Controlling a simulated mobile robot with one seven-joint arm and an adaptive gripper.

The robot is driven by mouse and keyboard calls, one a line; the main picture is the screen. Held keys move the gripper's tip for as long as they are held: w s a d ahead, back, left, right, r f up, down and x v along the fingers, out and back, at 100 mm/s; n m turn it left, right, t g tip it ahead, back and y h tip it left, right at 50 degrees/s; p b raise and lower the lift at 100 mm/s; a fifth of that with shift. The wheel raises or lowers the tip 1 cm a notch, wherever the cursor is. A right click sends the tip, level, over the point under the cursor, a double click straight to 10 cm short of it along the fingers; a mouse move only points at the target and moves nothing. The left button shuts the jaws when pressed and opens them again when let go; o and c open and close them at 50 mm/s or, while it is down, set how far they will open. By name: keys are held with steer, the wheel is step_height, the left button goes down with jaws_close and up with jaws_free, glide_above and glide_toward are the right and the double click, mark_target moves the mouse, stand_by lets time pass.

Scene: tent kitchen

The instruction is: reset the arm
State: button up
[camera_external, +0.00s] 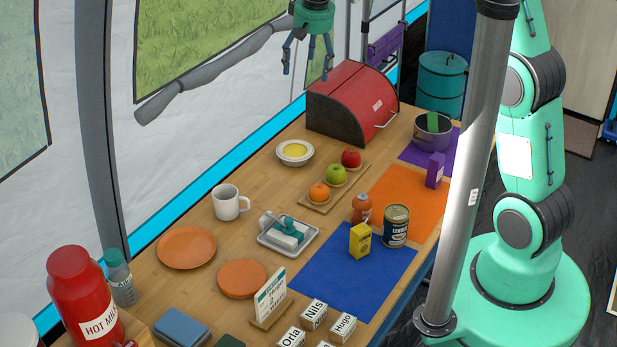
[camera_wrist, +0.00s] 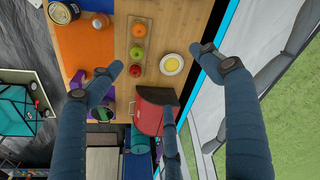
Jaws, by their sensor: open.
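My gripper (camera_external: 309,48) hangs at the top of the external view, above and behind the far end of the wooden table (camera_external: 175,287). Its fingers are spread and point down, with nothing between them. In the wrist view my gripper (camera_wrist: 160,58) shows dark fingers wide apart, open and empty. Below it lie the red bread box (camera_external: 352,103), a bowl with yellow contents (camera_external: 294,152) and a board with a red apple (camera_external: 351,158), a green apple (camera_external: 336,174) and an orange (camera_external: 319,193). My gripper touches none of them.
A pot (camera_external: 433,132) and a purple carton (camera_external: 435,170) stand near the far right edge. A mug (camera_external: 229,203), orange plates (camera_external: 187,247), a butter dish (camera_external: 288,235), cans and a large red bottle (camera_external: 82,295) fill the nearer table. A metal pole (camera_external: 468,180) rises in front.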

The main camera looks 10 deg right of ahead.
steer(key=s+d+r+t+b, duration=0.1)
steer(key=s+d+r, duration=0.5)
steer(key=s+d, duration=0.25)
steer(key=s+d+r+t, duration=0.1)
steer(key=s+d+r, duration=0.55)
steer(key=d, duration=0.35)
steer(key=s+d+f+t+b, duration=0.1)
steer(key=s+d, duration=0.5)
steer(key=s, duration=0.4)
steer(key=s+d+f+m, duration=0.1)
steer(key=s+d, duration=0.4)
steer(key=s, duration=0.6)
steer(key=shift+d+f+m+t+h+b, duration=0.3)
steer(key=shift+d+f+t+h+b, duration=0.05)
steer(key=shift+f+t+h+b, duration=0.05)
